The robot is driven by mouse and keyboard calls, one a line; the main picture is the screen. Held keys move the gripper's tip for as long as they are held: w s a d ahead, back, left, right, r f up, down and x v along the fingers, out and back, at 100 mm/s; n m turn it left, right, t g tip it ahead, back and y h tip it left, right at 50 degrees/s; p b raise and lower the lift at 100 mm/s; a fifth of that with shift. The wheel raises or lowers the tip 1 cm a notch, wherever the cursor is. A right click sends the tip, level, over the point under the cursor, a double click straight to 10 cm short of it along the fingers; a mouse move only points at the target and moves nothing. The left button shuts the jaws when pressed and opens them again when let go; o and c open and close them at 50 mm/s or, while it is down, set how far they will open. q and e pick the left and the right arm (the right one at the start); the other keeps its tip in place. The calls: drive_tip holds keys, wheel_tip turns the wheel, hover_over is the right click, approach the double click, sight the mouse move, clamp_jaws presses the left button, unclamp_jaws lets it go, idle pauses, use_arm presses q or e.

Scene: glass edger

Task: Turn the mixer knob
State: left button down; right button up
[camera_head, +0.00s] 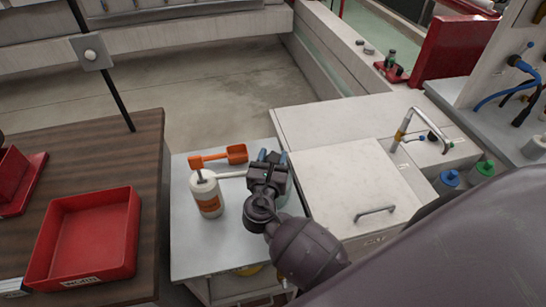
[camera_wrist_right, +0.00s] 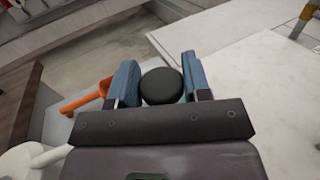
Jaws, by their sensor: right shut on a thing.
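The mixer knob shows as a round black cap (camera_wrist_right: 161,86) in the right wrist view, between the two blue fingers of my right gripper (camera_wrist_right: 160,84). The fingers are closed around its sides. In the head view my right gripper (camera_head: 269,160) is over the grey-white bench, and it hides the knob there. My left gripper is not in view.
A white cabinet with a handle (camera_head: 345,190) is to the right. A red tray (camera_head: 88,238) sits on the wooden table at left.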

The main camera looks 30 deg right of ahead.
drive_tip(key=m+g+h, duration=0.1)
drive_tip(key=m+g, duration=0.1)
drive_tip(key=m+g+h, duration=0.2)
drive_tip(key=g, duration=0.1)
drive_tip(key=m+g+h, duration=0.1)
drive_tip(key=g+h, duration=0.1)
drive_tip(key=shift+f+m+g, duration=0.25)
drive_tip(key=shift+m+g, duration=0.05)
drive_tip(key=shift+m, duration=0.1)
drive_tip(key=shift+s+g+h, duration=0.1)
drive_tip(key=shift+g+h, duration=0.2)
drive_tip(key=o, duration=0.9)
drive_tip(key=shift+c, duration=0.2)
drive_tip(key=shift+r, duration=0.1)
